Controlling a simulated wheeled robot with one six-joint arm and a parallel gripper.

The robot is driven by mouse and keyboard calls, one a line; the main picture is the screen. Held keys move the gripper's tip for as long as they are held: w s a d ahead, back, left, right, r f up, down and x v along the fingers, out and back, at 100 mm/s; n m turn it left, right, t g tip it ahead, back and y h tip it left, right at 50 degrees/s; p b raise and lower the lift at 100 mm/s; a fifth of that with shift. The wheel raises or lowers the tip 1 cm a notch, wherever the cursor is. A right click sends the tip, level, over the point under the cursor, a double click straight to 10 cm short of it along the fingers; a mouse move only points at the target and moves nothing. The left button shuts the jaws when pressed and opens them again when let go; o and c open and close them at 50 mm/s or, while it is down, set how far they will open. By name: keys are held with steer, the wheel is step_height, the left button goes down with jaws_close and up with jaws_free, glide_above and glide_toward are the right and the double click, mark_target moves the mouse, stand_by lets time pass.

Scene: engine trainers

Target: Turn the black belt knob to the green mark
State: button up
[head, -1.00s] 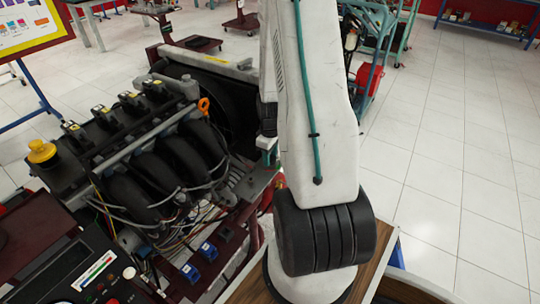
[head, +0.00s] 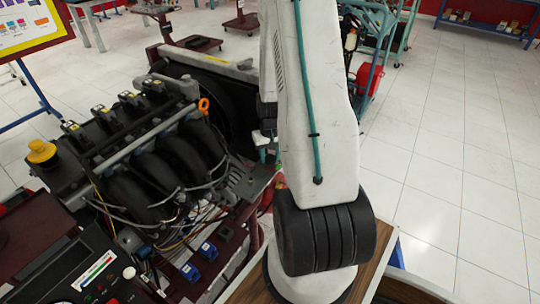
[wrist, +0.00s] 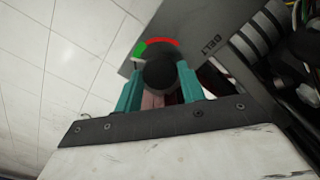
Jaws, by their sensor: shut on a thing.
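The round black belt knob (wrist: 162,70) shows in the wrist view on a grey panel (wrist: 200,30) lettered "BELT". The green mark (wrist: 140,49) lies just up and left of the knob, at the left end of a red arc (wrist: 165,42). A small pale line, perhaps the knob's pointer, shows at the knob's left, close to the green mark. My gripper (wrist: 160,76) has its teal fingers on either side of the knob and is shut on it. In the head view, my arm hides the knob and most of the gripper.
The engine trainer (head: 140,150), with dark intake pipes and loose wires, stands left of my arm. In the wrist view, dark engine parts and cables lie close on the right. Open tiled floor (head: 440,180) lies to the right.

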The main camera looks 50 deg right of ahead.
mark_target(271, 158)
steer(key=shift+m, duration=1.9)
steer(key=o, duration=1)
steer(key=shift+c, duration=0.2)
step_height(271, 158, up, 8)
steer(key=shift+f, duration=0.1)
steer(key=shift+s, duration=0.1)
